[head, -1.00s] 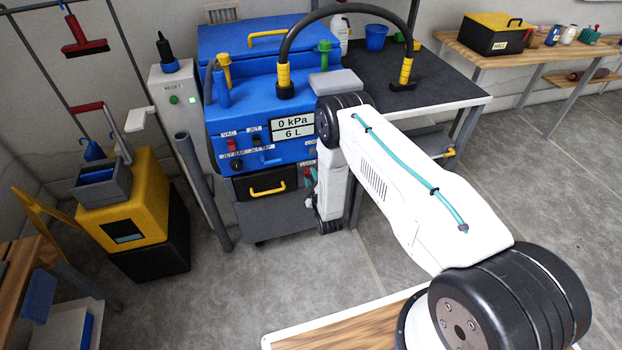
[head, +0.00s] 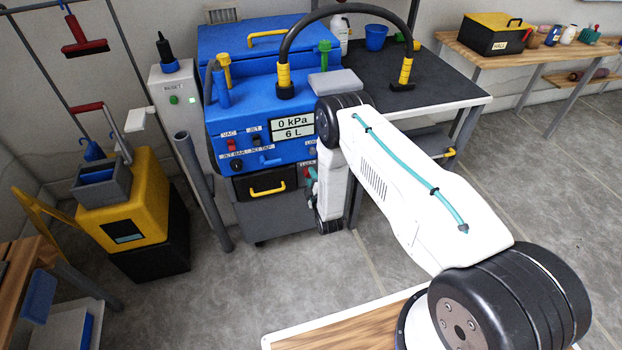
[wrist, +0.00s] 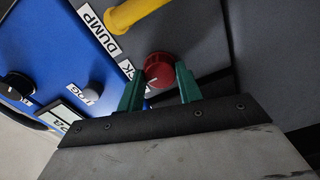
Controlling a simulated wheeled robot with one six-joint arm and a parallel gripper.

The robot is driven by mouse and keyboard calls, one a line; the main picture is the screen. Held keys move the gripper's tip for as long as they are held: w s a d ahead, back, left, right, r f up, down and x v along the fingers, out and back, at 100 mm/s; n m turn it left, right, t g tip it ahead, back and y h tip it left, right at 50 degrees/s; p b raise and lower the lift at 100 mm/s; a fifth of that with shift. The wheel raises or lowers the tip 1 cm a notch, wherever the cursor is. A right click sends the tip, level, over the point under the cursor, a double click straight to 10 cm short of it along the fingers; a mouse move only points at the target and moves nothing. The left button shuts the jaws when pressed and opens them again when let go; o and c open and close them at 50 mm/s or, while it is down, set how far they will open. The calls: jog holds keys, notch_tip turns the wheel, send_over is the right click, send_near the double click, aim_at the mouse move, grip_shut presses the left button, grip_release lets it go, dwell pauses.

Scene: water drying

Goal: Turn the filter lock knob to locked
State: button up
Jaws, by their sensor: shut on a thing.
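The red filter lock knob (wrist: 158,64) sits on the dark grey panel in the wrist view, beside a white label that reads "CK" where it is not covered. My gripper (wrist: 160,73) has its green fingers on either side of the knob and is shut on it. The knob's pointer and exact angle cannot be made out. In the head view my white arm hides most of the gripper, and only a small bit of red and green shows beside the arm at the machine's front.
The blue machine (head: 225,128) carries several knobs and switches and a display reading 0 kPa and 6 L. A yellow handle (wrist: 145,12) and a DUMP label lie close to the knob. A grey pipe (head: 203,190) stands to the left. A dark-topped table (head: 440,85) is to the right.

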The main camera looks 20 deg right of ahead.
jog(key=o, duration=1)
jog(key=s, duration=0.8)
jog(key=shift+w, duration=0.1)
